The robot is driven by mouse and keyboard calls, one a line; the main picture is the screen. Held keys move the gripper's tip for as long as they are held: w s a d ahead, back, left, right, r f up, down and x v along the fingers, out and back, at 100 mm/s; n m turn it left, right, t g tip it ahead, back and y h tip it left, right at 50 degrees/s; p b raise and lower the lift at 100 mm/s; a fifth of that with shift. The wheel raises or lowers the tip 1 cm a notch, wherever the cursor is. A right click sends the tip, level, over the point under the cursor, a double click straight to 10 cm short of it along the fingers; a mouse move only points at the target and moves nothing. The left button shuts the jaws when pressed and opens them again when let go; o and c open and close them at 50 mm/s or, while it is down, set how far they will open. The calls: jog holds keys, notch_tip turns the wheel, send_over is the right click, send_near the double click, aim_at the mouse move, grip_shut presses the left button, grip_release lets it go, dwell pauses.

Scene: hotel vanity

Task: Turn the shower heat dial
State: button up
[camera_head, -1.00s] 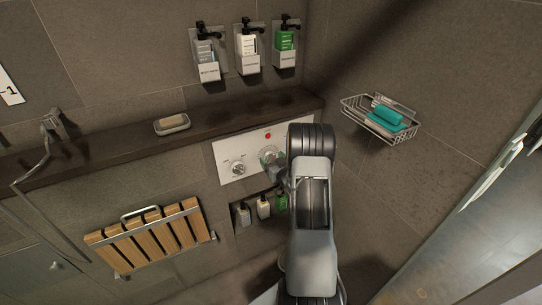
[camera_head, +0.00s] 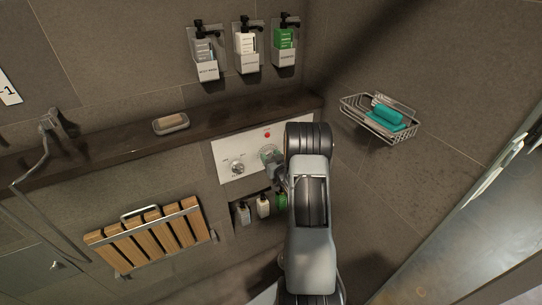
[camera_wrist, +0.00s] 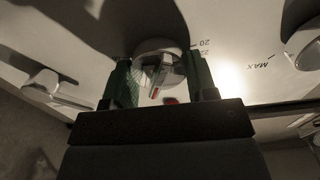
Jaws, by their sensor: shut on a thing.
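The shower control panel (camera_head: 226,158) is a white plate on the tiled wall under the dark ledge. In the wrist view a round metallic dial (camera_wrist: 158,60) with a red mark stands on the panel, beside a printed "20" and part of another number. My gripper (camera_wrist: 160,82) is shut on this dial, with a green finger on each side. In the head view my gripper (camera_head: 271,163) is at the right part of the panel, and my arm hides the panel's right end. A second knob (camera_head: 238,168) sits to its left, free of the gripper.
Three wall dispensers (camera_head: 246,50) hang above the ledge (camera_head: 110,143), which carries a soap dish (camera_head: 171,124). A niche with small bottles (camera_head: 263,207) is below the panel. A wire basket (camera_head: 378,120) is at right, a folded wooden seat (camera_head: 150,233) at lower left.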

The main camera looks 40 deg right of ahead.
jog(key=shift+f+b, duration=0.2)
jog(key=shift+b, duration=0.45)
jog(key=shift+c, duration=0.3)
jog(key=shift+a+n+b, duration=0.1)
jog(key=shift+n+b, duration=0.4)
jog(key=shift+b, duration=0.15)
jog(key=shift+r, duration=0.15)
jog(key=o, duration=0.9)
jog(key=s, duration=0.4)
jog(key=s+a+b, duration=0.1)
jog(key=s, duration=0.8)
jog(key=shift+s+a+r, duration=0.1)
jog(key=shift+s+a, duration=0.25)
jog(key=shift+a, duration=0.05)
